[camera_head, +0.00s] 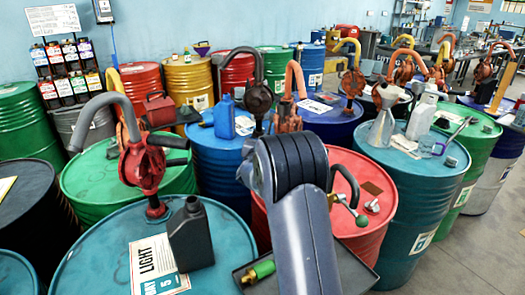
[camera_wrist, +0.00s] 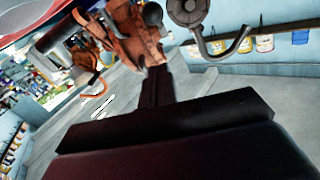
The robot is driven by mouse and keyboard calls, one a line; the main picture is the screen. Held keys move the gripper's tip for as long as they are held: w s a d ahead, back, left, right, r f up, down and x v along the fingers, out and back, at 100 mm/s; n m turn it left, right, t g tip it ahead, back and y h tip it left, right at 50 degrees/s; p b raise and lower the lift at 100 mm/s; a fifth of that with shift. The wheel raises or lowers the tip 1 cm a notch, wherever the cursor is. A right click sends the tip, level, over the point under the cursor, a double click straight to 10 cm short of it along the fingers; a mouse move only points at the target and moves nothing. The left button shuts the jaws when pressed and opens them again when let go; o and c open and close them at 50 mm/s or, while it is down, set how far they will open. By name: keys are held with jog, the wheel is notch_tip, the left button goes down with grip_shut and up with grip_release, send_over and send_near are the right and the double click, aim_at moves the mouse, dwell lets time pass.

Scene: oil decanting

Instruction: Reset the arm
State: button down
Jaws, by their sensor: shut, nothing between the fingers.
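My gripper (camera_wrist: 158,85) shows in the wrist view as dark fingers pressed together, with nothing between them. In that tilted view an orange hand pump (camera_wrist: 135,38) stands just beyond the fingertips; I cannot tell if they touch. In the head view my dark grey arm rises at the lower middle and hides my gripper. A dark grey canister (camera_head: 190,238) stands upright on the front teal drum (camera_head: 100,245), beside a paper marked LIGHT (camera_head: 155,262) and a red hand pump (camera_head: 143,165) with a grey spout.
A red drum (camera_head: 352,170) stands right behind my arm, and a blue drum (camera_head: 215,150) to its left. Open floor (camera_head: 470,255) lies at the lower right.

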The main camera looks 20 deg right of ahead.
jog(key=shift+f+b+v, duration=0.15)
jog(key=shift+b+v, duration=0.05)
jog(key=shift+v, duration=0.65)
jog(key=shift+f+b+v, duration=0.15)
jog(key=shift+v, duration=0.65)
jog(key=f+p+x, duration=0.1)
jog(key=p+x, duration=0.1)
jog(key=x, duration=0.9)
jog(key=shift+w+a+f, duration=0.25)
jog(key=shift+f, duration=0.15)
jog(key=shift+r+p, duration=0.1)
jog(key=shift+p, duration=0.2)
